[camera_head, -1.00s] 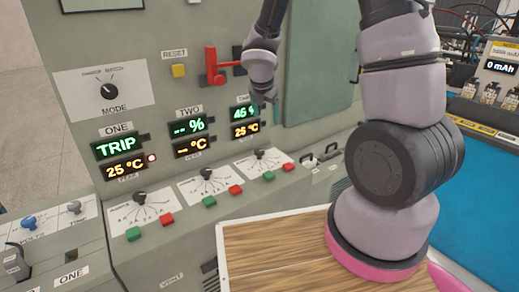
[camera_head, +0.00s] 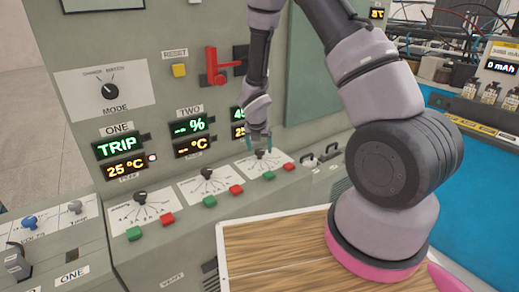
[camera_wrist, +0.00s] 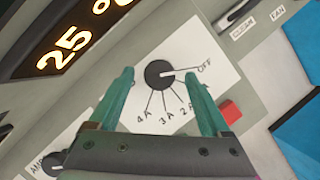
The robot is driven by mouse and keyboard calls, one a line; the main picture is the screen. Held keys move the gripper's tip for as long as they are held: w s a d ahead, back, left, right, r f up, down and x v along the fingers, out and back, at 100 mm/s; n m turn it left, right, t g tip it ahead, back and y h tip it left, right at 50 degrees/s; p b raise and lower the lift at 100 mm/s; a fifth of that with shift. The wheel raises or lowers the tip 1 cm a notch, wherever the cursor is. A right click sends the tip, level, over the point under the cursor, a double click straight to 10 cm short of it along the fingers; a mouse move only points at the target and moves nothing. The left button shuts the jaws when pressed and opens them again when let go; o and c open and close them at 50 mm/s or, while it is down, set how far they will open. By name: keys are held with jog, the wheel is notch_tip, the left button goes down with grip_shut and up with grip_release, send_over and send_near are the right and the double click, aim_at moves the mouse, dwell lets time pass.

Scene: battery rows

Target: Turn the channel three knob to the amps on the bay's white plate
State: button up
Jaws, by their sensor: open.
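The channel three knob (camera_head: 260,153) is a small black dial on a white scale plate (camera_head: 242,165), the rightmost of three on the sloping panel. In the wrist view the knob (camera_wrist: 158,75) has a light mark toward OFF; 4A, 3A and 2A labels fan out below it. A label between 2A and OFF is partly covered by a finger. My gripper (camera_head: 259,144) is open over the knob, its green fingers either side of it with gaps in the wrist view (camera_wrist: 159,74). I cannot make out an amps figure on a white bay plate.
Green (camera_head: 269,176) and red (camera_head: 289,167) buttons sit just below the knob; the red one is close to a finger in the wrist view. The red lever (camera_head: 218,72) and channel two knob (camera_head: 206,173) are left. A wooden board (camera_head: 270,245) lies in front.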

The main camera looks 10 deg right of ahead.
jog(key=shift+w+f, duration=0.2)
jog(key=shift+f, duration=0.25)
grip_shut()
jog(key=shift+m, duration=0.3)
jog(key=shift+a+m+g+h, duration=0.1)
jog(key=shift+m+g+h, duration=0.25)
jog(key=shift+m, duration=0.9)
jog(key=shift+m+g+h, duration=0.25)
jog(key=shift+m+h, duration=0.2)
jog(key=shift+m, duration=0.8)
